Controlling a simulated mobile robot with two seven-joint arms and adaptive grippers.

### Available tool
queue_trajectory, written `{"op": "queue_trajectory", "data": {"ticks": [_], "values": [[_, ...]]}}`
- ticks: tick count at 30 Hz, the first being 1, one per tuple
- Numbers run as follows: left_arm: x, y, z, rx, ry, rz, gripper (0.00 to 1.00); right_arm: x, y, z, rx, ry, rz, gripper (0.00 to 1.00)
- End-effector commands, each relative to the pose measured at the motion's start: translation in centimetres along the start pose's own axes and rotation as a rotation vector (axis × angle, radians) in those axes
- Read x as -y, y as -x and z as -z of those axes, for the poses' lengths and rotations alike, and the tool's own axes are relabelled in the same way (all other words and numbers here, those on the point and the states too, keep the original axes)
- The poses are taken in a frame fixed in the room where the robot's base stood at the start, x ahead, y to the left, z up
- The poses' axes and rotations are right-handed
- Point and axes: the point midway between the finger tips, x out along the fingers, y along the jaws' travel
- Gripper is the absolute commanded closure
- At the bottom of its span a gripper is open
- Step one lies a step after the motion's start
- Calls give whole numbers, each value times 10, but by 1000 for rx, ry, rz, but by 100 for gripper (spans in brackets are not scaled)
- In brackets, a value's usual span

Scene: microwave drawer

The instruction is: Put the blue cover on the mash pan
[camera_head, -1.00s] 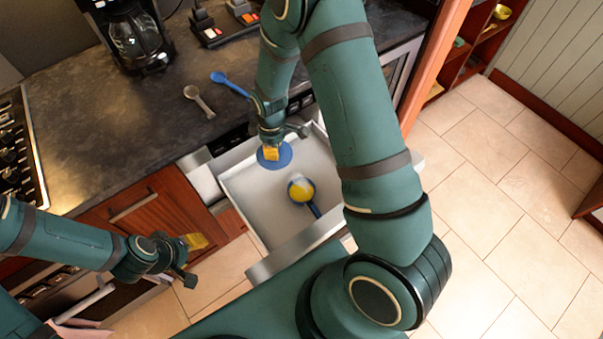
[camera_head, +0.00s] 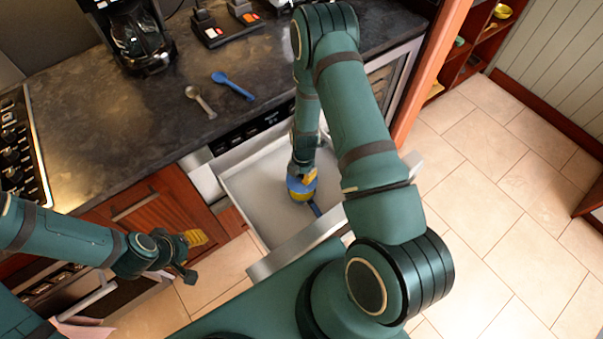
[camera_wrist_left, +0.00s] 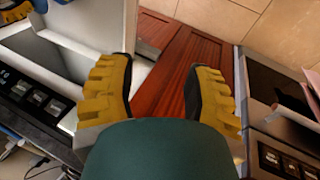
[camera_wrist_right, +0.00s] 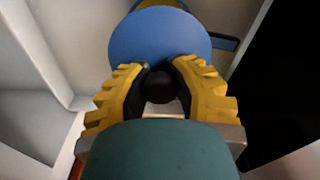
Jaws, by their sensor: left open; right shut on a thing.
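The blue cover (camera_wrist_right: 160,42) is a round disc with a dark knob (camera_wrist_right: 159,87), and my right gripper (camera_wrist_right: 160,80) is shut on that knob. In the head view my right gripper (camera_head: 301,172) holds the cover (camera_head: 294,184) over the mash pan inside the open drawer. The mash pan (camera_head: 305,195) shows a yellow edge under the cover, and its blue handle (camera_head: 315,209) points to the lower right. The cover hides most of the pan, and I cannot tell whether they touch. My left gripper (camera_head: 190,255) is open and empty, left of the drawer; its fingers show in the left wrist view (camera_wrist_left: 160,95).
The open drawer (camera_head: 255,200) has a bare white floor left of the pan and raised walls around it. On the dark counter lie a grey spoon (camera_head: 200,101) and a blue spoon (camera_head: 232,86). A coffee maker (camera_head: 135,35) stands at the back left.

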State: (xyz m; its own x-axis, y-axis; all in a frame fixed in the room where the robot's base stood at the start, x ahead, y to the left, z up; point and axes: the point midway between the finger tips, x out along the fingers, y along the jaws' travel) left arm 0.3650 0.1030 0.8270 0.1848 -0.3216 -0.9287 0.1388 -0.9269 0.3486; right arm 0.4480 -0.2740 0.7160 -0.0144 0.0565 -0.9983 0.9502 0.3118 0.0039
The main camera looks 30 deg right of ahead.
Motion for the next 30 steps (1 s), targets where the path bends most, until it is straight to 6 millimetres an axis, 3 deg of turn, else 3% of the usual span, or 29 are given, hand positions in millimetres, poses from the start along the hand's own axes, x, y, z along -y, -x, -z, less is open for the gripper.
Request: {"op": "queue_trajectory", "data": {"ticks": [21, 30], "values": [[13, -34, -17, 33, -10, -3, 49, 0, -55, -3, 0, -2, 0, 100], [14, -36, -19, 38, -11, -4, 49, 0, -58, -3, 0, -2, 0, 100]]}}
